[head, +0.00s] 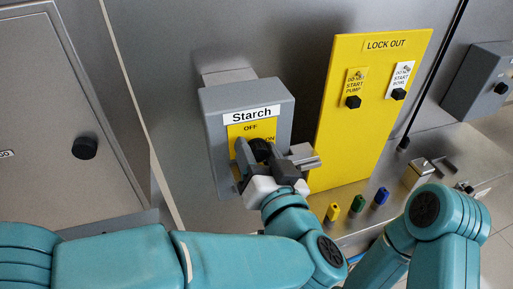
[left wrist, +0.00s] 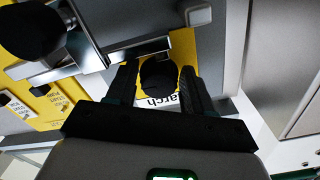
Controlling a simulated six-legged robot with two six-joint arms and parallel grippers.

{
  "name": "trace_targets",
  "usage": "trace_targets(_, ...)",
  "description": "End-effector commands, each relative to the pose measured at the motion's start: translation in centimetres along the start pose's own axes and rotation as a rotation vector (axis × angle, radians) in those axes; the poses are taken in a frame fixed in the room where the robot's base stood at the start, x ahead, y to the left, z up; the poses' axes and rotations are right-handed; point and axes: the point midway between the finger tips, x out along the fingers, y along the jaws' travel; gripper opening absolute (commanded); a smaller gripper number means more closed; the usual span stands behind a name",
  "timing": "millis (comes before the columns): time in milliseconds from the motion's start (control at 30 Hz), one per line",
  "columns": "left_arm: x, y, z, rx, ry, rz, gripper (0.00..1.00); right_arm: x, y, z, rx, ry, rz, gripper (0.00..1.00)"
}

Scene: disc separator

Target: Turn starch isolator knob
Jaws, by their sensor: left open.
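The starch isolator is a grey box (head: 220,130) on the metal wall in the head view, with a white "Starch" label and a yellow plate (head: 237,131) marked OFF and ON. Its black knob (head: 260,149) is partly hidden by my left gripper (head: 266,163). In the left wrist view the round knob (left wrist: 158,76) sits between the two dark fingers of my left gripper (left wrist: 158,88). The fingers are open around it, with narrow gaps showing yellow. I cannot tell which mark the knob points to. My right arm shows at the lower right, but its gripper does not.
A yellow lock-out board (head: 349,134) with two small black knobs stands to the right. A grey cabinet door (head: 60,110) with a black knob (head: 84,147) is at left. Another grey box (head: 478,82) is at far right.

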Motion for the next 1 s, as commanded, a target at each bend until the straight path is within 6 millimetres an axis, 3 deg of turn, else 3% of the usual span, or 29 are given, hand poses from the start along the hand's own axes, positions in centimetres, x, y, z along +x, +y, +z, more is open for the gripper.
trace_targets(233,-0.1,0.0,0.0,0.0,0.0,0.0,0.52,0.0,0.0,0.0,0.0,0.0,0.0,0.0)
trace_targets(367,-0.1,0.0,0.0,0.0,0.0,0.0,0.1,0.0,0.0,0.0,0.0,0.0,0.0,0.0)
trace_targets(667,0.1,0.0,0.1,-0.028,-0.001,0.0,0.11,0.3,0.1,0.0,0.0,0.0,0.0,0.0)
trace_targets(1000,0.1,0.1,0.3,-0.231,0.0,-0.001,0.11,1.8,0.6,0.0,0.0,0.0,0.0,0.0)
